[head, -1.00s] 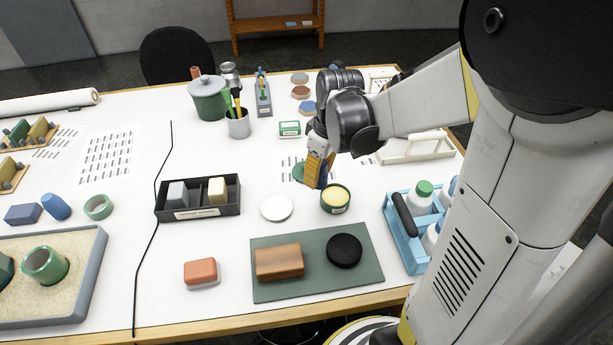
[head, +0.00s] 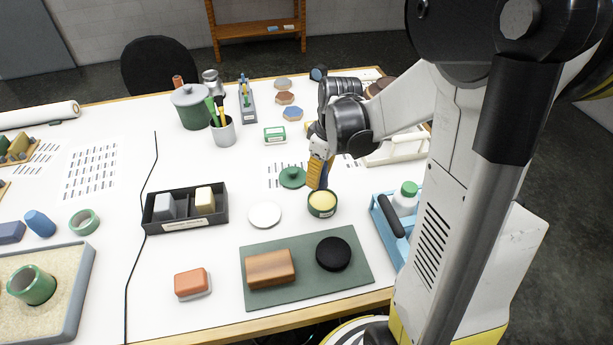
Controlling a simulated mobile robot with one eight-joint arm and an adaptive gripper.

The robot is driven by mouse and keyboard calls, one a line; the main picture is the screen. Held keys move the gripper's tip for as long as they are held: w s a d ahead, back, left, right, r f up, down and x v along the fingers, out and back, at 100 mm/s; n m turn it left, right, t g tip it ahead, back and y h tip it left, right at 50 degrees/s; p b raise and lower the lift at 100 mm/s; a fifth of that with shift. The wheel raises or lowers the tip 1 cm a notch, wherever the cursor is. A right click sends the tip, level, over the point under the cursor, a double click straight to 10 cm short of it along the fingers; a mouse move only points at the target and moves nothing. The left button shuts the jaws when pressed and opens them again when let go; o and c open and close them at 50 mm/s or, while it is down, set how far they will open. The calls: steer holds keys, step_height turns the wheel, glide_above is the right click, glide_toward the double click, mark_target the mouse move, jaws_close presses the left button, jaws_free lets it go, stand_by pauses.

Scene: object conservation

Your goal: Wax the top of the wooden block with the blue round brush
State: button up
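The wooden block (head: 270,268) lies on a dark green mat (head: 300,296) near the table's front edge. A black round pad (head: 333,254) lies to its right on the mat. An open green tin of yellow wax (head: 322,203) stands behind the mat. My gripper (head: 317,181) points down at the tin's back edge, its orange finger side showing. A dark blue part shows beside the orange; I cannot tell whether it is the blue round brush or a finger. No blue round brush is clearly identifiable elsewhere. Contact with the tin is unclear.
A green lid (head: 292,178) and a white disc (head: 264,215) lie near the tin. A black divided box (head: 187,222) stands left, a blue bottle carrier (head: 386,228) right. An orange block (head: 192,283) lies left of the mat. A pot (head: 191,108) and brush cup (head: 223,132) stand behind.

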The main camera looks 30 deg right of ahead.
mark_target(319, 199)
steer(key=shift+d+f, duration=0.15)
steer(key=shift+d, duration=0.45)
steer(key=shift+a+f+b, duration=0.1)
steer(key=shift+f+b, duration=0.55)
steer(key=shift+f, duration=0.15)
steer(key=shift+f+b, duration=1.65)
steer(key=shift+f, duration=0.6)
steer(key=shift+f+b, duration=0.5)
steer(key=shift+b, duration=0.05)
steer(key=shift+r+p, duration=2.65)
steer(key=shift+r, duration=0.9)
